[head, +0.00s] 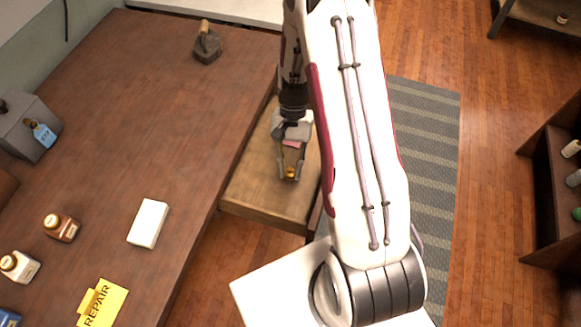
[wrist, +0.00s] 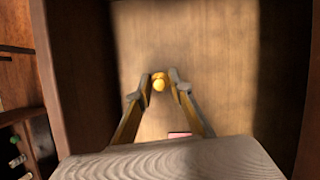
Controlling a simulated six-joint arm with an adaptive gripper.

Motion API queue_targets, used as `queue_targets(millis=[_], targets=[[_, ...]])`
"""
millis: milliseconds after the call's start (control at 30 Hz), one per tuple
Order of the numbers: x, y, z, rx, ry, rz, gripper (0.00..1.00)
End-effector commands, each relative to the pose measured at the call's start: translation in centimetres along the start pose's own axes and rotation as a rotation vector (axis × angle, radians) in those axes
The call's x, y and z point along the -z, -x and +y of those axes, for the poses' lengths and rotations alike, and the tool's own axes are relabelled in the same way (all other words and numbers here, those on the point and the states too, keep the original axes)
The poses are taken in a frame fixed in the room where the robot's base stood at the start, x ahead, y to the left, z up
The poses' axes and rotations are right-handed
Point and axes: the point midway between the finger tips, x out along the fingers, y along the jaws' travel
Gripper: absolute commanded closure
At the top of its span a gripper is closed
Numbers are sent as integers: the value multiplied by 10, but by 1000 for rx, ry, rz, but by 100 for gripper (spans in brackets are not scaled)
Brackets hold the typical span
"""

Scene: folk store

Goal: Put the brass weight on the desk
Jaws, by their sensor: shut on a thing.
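The brass weight (wrist: 159,84) is a small golden piece between my fingertips in the wrist view. It also shows in the head view (head: 290,174), low between the fingers. My gripper (head: 289,177) is shut on it, over the light wooden bottom of an open drawer (head: 245,185) at the desk's right side. In the wrist view my gripper (wrist: 159,82) hides part of the weight. I cannot tell whether the weight touches the drawer bottom. The desk (head: 130,110) is a wide dark-brown top to the left of my gripper.
On the desk are an old iron (head: 207,45), a white box (head: 148,223), a brown bottle (head: 61,227), a white bottle (head: 19,266) and a yellow repair sign (head: 101,303). A pinkish item (wrist: 180,134) lies in the drawer. The desk's middle is clear.

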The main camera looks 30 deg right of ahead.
Motion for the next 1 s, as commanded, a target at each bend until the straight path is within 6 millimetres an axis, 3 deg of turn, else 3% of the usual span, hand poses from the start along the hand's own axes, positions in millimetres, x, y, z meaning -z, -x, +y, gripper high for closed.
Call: queue_targets(millis=[633,667,700,1000], targets=[[4,-8,0,1,-1,1,100],[4,-8,-1,1,-1,1,72],[4,-8,-1,1,-1,1,63],[4,-8,0,1,0,1,63]])
